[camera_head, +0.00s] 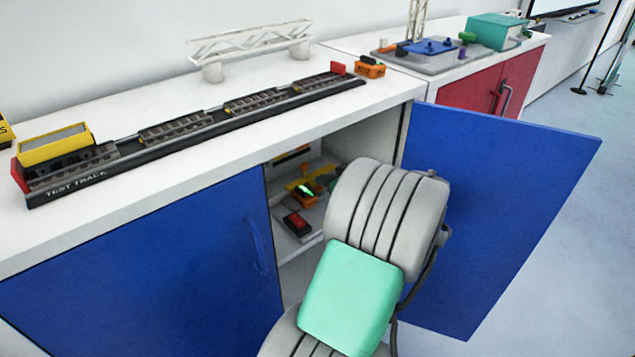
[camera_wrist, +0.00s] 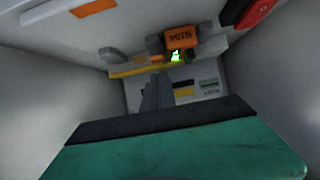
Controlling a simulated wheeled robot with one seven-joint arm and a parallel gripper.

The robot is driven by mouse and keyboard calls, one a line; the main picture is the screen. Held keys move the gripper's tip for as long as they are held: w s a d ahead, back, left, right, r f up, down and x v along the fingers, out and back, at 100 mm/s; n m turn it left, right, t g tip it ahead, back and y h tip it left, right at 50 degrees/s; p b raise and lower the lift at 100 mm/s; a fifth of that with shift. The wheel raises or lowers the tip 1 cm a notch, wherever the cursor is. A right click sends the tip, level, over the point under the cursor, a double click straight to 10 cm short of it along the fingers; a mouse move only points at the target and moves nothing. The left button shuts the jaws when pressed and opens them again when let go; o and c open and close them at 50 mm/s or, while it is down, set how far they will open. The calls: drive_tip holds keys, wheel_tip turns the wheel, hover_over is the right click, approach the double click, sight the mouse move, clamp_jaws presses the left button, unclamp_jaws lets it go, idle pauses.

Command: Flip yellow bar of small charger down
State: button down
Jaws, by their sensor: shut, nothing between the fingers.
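The small charger stands inside the open cabinet. Its yellow bar (camera_head: 296,185) shows in the head view beside a glowing green light (camera_head: 307,188). In the wrist view the yellow bar (camera_wrist: 128,72) is a thin strip across the charger, beside an orange battery-like block (camera_wrist: 178,40) and the green light (camera_wrist: 176,56). My gripper (camera_wrist: 157,78) is shut and empty. Its grey fingertips overlap the view just below the bar; I cannot tell whether they touch it. In the head view my arm hides the gripper.
The blue cabinet door (camera_head: 500,200) stands open at right; another blue door (camera_head: 150,270) is at left. A red-topped device (camera_head: 297,223) sits lower in the cabinet and shows in the wrist view (camera_wrist: 258,12). Cabinet walls enclose the gripper closely. A test track (camera_head: 190,130) lies on the counter.

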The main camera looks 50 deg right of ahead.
drive_tip(key=shift+s+a+f+b, duration=0.15)
drive_tip(key=shift+s+f+b, duration=0.25)
drive_tip(key=shift+s, duration=0.3)
